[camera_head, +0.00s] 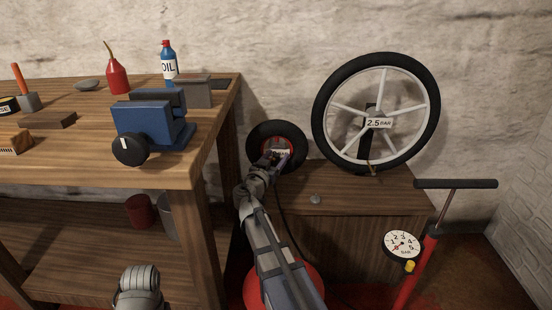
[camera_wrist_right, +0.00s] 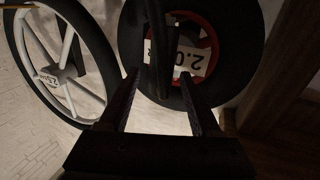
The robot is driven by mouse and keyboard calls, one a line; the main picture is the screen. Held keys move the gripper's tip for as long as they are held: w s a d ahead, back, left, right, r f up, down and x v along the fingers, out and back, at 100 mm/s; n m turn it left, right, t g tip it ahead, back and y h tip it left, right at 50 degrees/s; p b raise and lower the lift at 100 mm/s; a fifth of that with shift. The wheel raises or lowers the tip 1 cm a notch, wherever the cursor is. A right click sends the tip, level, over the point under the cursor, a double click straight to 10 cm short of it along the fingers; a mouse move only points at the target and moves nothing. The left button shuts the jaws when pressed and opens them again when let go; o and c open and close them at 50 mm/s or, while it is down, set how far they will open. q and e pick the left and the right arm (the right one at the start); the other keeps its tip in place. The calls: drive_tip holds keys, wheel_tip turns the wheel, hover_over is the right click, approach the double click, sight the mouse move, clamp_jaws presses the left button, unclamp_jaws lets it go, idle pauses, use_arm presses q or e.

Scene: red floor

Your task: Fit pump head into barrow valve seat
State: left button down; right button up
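A small wheel (camera_head: 263,130) with a thick black tyre and red hub leans behind the low wooden cabinet's left end. In the right wrist view this wheel (camera_wrist_right: 232,70) carries a label reading 2.0, upside down. My right gripper (camera_head: 278,158) is in front of its hub. In the wrist view its two fingers (camera_wrist_right: 161,74) stand apart, with a dark hose-like piece (camera_wrist_right: 160,45) between them, in front of the hub. The pump head and valve seat cannot be made out against the black tyre.
A large spoked wheel (camera_head: 433,105) marked 2.5 BAR stands on the cabinet (camera_head: 390,190). A red pump (camera_head: 413,275) with a gauge (camera_head: 402,246) stands at right. The workbench (camera_head: 205,175), bearing a blue vise (camera_head: 150,125), is close on the left.

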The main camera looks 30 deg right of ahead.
drive_tip(key=v, duration=0.7)
drive_tip(key=shift+s+a, duration=0.25)
drive_tip(key=shift+a, duration=0.05)
idle(0.7)
